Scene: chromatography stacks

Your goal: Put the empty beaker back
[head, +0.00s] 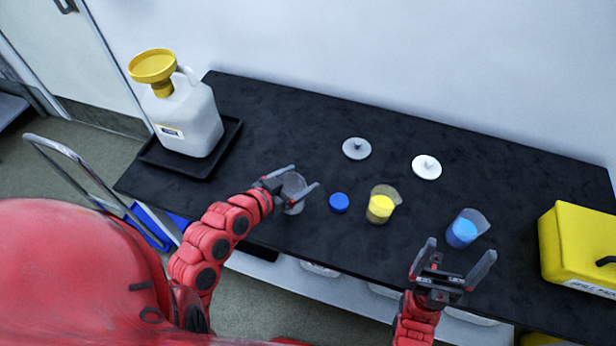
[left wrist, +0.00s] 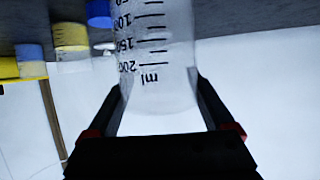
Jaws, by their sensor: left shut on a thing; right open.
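The empty clear beaker (head: 294,190) is between the fingers of my left gripper (head: 305,177), which is shut on it, at the front left of the black bench. In the left wrist view the beaker (left wrist: 152,60) fills the space between both fingers, with its volume marks showing and no liquid in the visible part. Whether its base touches the bench is hard to tell. My right gripper (head: 455,268) is open and empty at the front edge, in front of a beaker of blue liquid (head: 465,230). A beaker of yellow liquid (head: 381,205) stands between the two grippers.
A blue cap (head: 339,203) lies right of the held beaker. A grey lid (head: 356,148) and white lid (head: 427,167) lie further back. A white jug with yellow funnel (head: 188,118) stands in a black tray (head: 228,133). A yellow box (head: 580,247) is at right.

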